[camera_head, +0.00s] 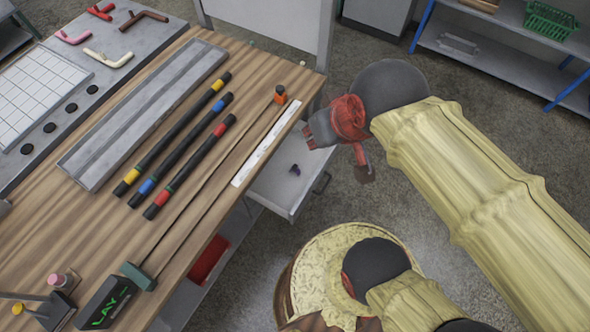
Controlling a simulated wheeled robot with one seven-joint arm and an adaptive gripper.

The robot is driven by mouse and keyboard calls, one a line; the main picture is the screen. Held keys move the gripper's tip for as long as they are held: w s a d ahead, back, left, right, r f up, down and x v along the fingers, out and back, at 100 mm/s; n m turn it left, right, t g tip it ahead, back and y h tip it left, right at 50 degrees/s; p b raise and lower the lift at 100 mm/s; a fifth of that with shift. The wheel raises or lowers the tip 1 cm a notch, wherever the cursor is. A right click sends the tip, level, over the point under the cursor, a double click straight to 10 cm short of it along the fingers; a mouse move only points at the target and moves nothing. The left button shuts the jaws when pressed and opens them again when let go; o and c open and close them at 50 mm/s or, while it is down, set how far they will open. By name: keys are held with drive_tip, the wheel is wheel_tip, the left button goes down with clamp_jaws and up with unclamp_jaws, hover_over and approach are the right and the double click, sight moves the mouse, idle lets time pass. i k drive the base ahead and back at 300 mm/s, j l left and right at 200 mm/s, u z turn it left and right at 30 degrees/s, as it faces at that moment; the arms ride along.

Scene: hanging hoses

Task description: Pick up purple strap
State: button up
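No clearly purple strap shows. A small dark purple-blue item (295,170) lies in the open grey drawer (268,188) beside the table; it is too small to tell whether it is a strap. My gripper (309,133), red with grey fingers, is above and slightly right of the drawer, apart from that item. Its fingers are small and seen from the side, so whether they are open or shut is unclear. I see nothing held in it.
Colored hose pieces lie at the far left. Shelves (500,45) stand at the back right.

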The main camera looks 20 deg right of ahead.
sight(294, 168)
drive_tip(key=u, duration=3.35)
drive_tip(key=z, duration=0.45)
drive_tip(key=k+z, duration=0.1)
drive_tip(key=z, duration=0.3)
drive_tip(key=l+z, duration=0.1)
drive_tip(key=z, duration=0.8)
drive_tip(key=l+z, duration=0.15)
drive_tip(key=z, duration=0.25)
drive_tip(key=k+l+z, duration=0.1)
drive_tip(key=z, duration=0.8)
drive_tip(key=l, duration=0.45)
drive_tip(key=i+l+z, duration=0.1)
drive_tip(key=l, duration=0.35)
drive_tip(key=i+l, duration=0.1)
drive_tip(key=l, duration=0.35)
drive_tip(key=z, duration=0.05)
